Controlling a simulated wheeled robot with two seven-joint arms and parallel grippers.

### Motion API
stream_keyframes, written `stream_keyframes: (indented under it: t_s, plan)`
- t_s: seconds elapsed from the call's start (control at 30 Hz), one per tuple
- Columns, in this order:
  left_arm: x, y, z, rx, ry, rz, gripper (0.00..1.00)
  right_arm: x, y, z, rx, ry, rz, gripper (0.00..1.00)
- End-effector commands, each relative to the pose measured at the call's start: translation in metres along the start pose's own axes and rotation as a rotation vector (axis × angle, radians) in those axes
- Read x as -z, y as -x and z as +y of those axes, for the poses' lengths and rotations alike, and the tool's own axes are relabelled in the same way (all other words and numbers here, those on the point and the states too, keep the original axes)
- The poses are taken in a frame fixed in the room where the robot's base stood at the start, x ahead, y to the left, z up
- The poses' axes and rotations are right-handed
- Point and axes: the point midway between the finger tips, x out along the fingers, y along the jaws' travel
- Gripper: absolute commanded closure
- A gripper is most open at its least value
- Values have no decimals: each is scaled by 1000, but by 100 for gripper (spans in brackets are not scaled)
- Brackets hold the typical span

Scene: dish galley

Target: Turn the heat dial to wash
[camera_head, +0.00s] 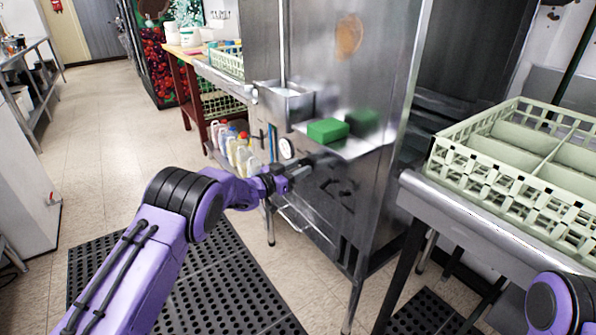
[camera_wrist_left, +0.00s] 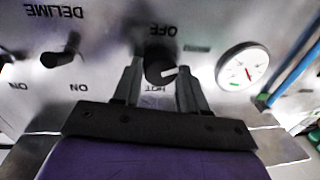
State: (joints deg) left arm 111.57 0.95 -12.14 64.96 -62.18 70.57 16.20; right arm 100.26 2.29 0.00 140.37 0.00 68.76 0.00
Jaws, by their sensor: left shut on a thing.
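The heat dial (camera_wrist_left: 160,66) is a round black knob on the steel front panel of the dish machine, seen in the left wrist view. A white pointer mark on it points to the right in that view. An upside-down OFF label is above it and a partly hidden label, perhaps HOT, lies below. My left gripper (camera_wrist_left: 160,76) has one finger on each side of the dial and is shut on it. In the head view the left gripper (camera_head: 302,172) reaches the machine's front, and the dial is hidden there. My right gripper is out of view.
A round gauge (camera_wrist_left: 242,65) and a blue handle (camera_wrist_left: 290,82) are beside the dial; a DELIME switch (camera_wrist_left: 58,58) is on its other side. A green sponge (camera_head: 327,131) lies on the machine's ledge. A dish rack (camera_head: 480,170) stands at right. Bottles (camera_head: 240,155) stand behind.

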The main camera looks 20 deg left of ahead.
Motion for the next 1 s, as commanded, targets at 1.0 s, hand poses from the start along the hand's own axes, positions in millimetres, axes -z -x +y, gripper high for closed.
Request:
stream_keyframes:
  t_s: [1.0]
  plan:
    - [-6,0,-1,-4,-827,95,88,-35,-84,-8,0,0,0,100]
